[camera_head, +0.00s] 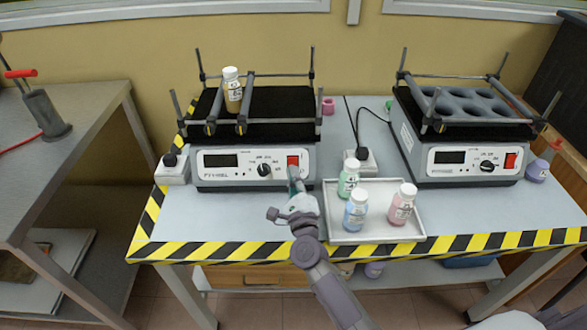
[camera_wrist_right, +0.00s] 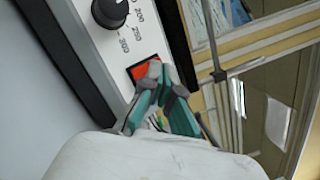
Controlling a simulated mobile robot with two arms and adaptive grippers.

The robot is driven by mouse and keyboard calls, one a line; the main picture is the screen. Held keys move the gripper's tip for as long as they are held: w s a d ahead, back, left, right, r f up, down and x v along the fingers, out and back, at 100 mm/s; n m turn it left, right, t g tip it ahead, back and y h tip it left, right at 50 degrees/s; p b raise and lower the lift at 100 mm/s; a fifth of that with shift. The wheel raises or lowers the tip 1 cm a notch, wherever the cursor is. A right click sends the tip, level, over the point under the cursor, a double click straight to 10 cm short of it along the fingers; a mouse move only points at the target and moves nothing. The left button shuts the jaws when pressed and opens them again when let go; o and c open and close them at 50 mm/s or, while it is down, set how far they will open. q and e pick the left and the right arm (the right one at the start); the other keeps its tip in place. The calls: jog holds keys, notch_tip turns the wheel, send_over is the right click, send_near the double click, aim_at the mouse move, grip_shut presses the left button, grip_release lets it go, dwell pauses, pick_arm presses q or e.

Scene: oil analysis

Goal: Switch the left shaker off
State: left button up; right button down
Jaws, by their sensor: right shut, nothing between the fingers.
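The left shaker (camera_head: 225,172) stands on the table with a white front panel, a dark display, a black knob (camera_head: 264,170) and a red switch (camera_head: 293,161) at the panel's right end. The switch position cannot be told. My left gripper is out of view.
A grey tray (camera_head: 340,237) with three bottles, green, blue and pink, stands just right of my right gripper. A second shaker (camera_head: 460,165) stands at the right. A grey side table (camera_head: 60,150) is at the left.

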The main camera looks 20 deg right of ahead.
jog(key=s+r+p, duration=0.1)
jog(key=s, duration=0.1)
jog(key=s+a+r+p, duration=0.1)
jog(key=s+r+p, duration=0.1)
dwell(0.5)
jog(key=shift+a+f, duration=0.1)
